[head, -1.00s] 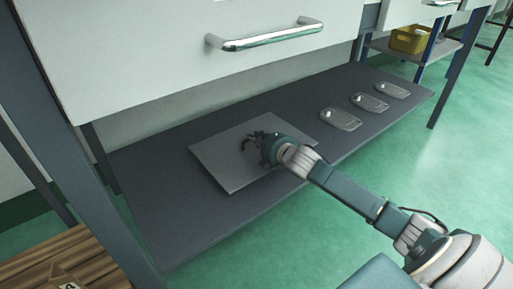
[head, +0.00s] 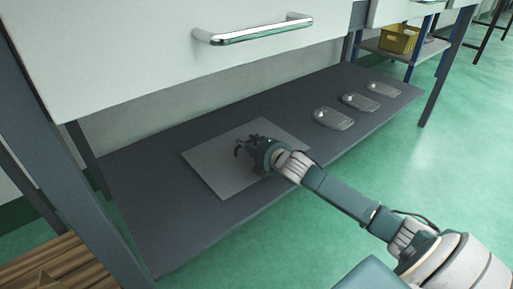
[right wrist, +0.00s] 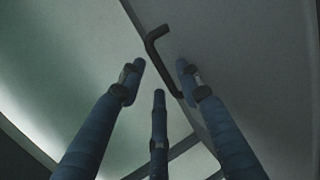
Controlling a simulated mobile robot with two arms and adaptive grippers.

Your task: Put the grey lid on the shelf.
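The grey lid (head: 210,171) is a flat rectangular plate lying on the dark lower shelf (head: 290,110), left of its middle. My right gripper (head: 247,145) is low over the lid's far middle part. In the right wrist view the lid's dark bent handle (right wrist: 158,48) stands out from the lid's grey face (right wrist: 220,45). The fingers of the right gripper (right wrist: 160,82) are spread apart, with the handle beyond and between them, not clamped; whether the right fingertip touches it I cannot tell. My left gripper is in neither view.
Several small grey castings with pale knobs, such as the nearest one (head: 334,119), lie to the right on the shelf. A drawer front with a metal handle (head: 255,30) overhangs the shelf. Table legs (head: 447,70) stand at its corners. A yellow crate (head: 398,40) is farther back.

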